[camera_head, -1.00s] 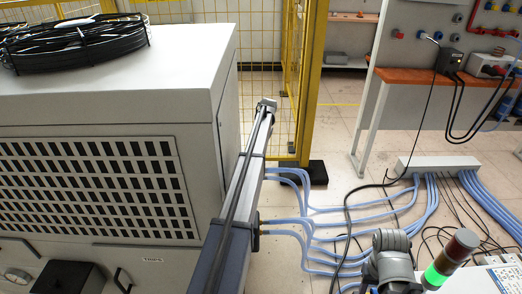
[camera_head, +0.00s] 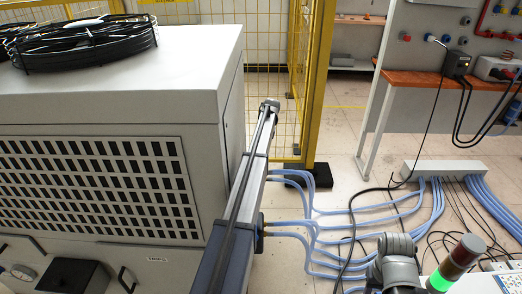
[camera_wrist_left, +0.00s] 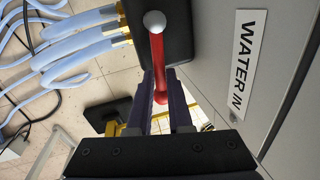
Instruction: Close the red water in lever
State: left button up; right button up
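The red lever (camera_wrist_left: 157,50) with a pale round end (camera_wrist_left: 154,22) shows in the left wrist view, next to a dark block and a grey panel with a "WATER IN" label (camera_wrist_left: 249,60). My left gripper (camera_wrist_left: 160,76) is at the lever, with its two dark fingers on either side of the red part. The fingers are apart; I cannot tell whether they press on the lever. The lever and my grippers do not show in the head view.
The grey heater cabinet (camera_head: 110,95) stands left with a black cable coil (camera_head: 85,42) on top. Blue hoses (camera_head: 350,212) run right across the floor to a white box (camera_head: 445,168). A yellow fence post (camera_head: 318,80) stands behind. A signal lamp (camera_head: 460,258) is at lower right.

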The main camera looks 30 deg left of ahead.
pick_arm(q)
jog(key=o, duration=0.5)
jog(key=shift+c, duration=0.2)
notch_tip(320, 180, up, 8)
jog(key=d+p, duration=0.1)
jog(key=p, duration=0.6)
jog(key=shift+w+d+f+p, duration=0.15)
jog(key=shift+w+f+p, duration=0.05)
jog(key=shift+w+p, duration=0.15)
